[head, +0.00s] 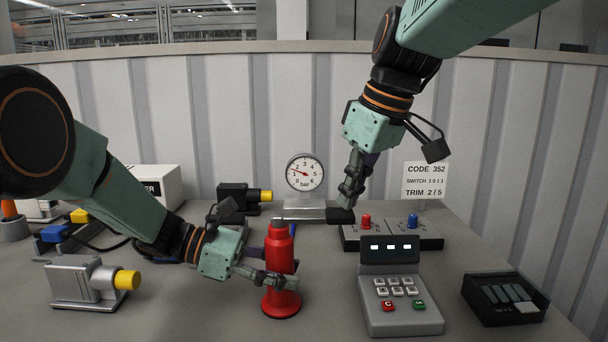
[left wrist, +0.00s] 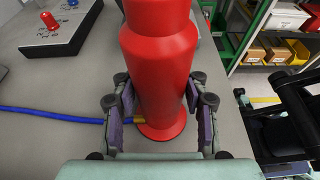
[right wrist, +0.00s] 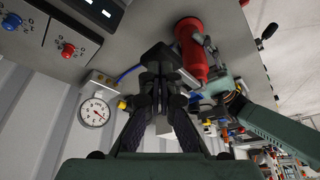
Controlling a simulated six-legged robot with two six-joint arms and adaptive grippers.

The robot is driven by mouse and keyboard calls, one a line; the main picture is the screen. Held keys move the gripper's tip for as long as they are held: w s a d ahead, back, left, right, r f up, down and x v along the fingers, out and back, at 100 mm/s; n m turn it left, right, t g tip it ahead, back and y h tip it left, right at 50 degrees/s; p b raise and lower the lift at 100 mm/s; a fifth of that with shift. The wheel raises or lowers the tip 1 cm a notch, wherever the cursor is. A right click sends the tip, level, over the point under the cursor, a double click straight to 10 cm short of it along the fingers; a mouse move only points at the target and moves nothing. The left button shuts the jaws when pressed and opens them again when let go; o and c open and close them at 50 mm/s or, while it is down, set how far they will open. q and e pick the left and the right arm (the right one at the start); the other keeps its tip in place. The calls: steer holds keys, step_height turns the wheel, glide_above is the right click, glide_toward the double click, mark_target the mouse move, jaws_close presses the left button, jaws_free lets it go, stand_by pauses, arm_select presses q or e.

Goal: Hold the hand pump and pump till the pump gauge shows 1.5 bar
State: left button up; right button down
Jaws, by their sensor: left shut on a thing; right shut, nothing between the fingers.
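The red hand pump (head: 279,262) stands upright on the bench, its grey lever (head: 300,213) reaching right to a black grip (head: 341,216). My left gripper (head: 280,280) is shut around the pump's body; the left wrist view shows the red body (left wrist: 160,75) between the fingers. My right gripper (head: 347,196) is shut and empty, its fingertips pointing down at the black grip from just above. I cannot tell whether they touch. The round pump gauge (head: 305,173) stands behind the lever; its red needle seems to point between 1 and 2 bar, too small to read exactly.
A keypad box (head: 401,300) stands right of the pump, with a red and blue knob panel (head: 390,235) behind it. A black tray (head: 505,299) is at far right. A grey unit with yellow knob (head: 88,283) is at left. A blue hose (left wrist: 50,116) lies by the pump.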

arm_select(q)
steer(key=shift+r, duration=0.1)
stand_by(0.3)
arm_select(e)
steer(key=shift+r, duration=2.55)
arm_select(q)
steer(key=o, duration=1.4)
steer(key=shift+c, duration=0.2)
